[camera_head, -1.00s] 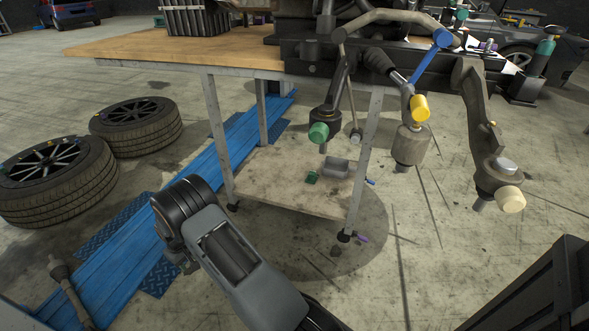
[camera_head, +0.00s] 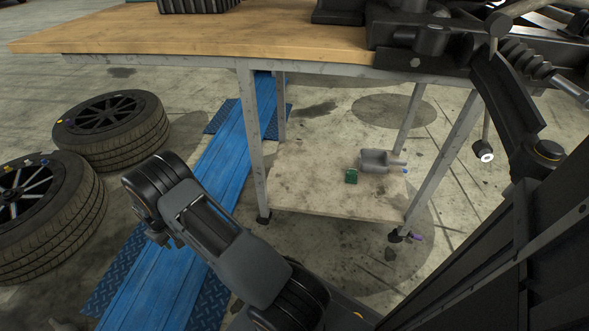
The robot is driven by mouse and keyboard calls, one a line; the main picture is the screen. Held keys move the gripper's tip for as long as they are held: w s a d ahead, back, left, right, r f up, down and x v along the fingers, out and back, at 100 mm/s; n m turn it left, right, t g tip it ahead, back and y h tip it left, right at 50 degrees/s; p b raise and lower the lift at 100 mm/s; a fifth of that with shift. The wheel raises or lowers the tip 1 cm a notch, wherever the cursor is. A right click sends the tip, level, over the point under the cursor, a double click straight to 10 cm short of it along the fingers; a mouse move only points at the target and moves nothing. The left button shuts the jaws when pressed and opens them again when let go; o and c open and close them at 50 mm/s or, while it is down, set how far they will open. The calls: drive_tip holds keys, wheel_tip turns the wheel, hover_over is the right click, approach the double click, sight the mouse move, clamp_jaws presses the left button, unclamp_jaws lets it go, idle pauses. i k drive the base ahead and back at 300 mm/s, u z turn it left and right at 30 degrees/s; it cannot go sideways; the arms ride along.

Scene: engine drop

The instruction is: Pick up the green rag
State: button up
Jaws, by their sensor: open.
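A small green object (camera_head: 351,176), which looks like the green rag, lies on the lower shelf (camera_head: 310,190) of the workbench. It is beside a grey bin, and its folds are too small to make out. My arm reaches up and left in the lower left of the view. My gripper (camera_head: 160,237) shows only as small dark parts below the arm's bend, mostly hidden. It is open, apart from the green object and well to its left, outside the bench legs.
The grey bin (camera_head: 378,160) stands on the shelf. The wooden bench top (camera_head: 200,38) and its metal legs (camera_head: 252,140) frame the shelf. Tyres (camera_head: 113,128) lie at left, a blue ramp (camera_head: 215,165) runs beside the bench, and dark machinery (camera_head: 520,110) hangs at right.

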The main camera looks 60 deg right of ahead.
sight(352, 174)
drive_tip(key=z, duration=2.35)
drive_tip(key=i, duration=0.85)
drive_tip(key=z, duration=0.2)
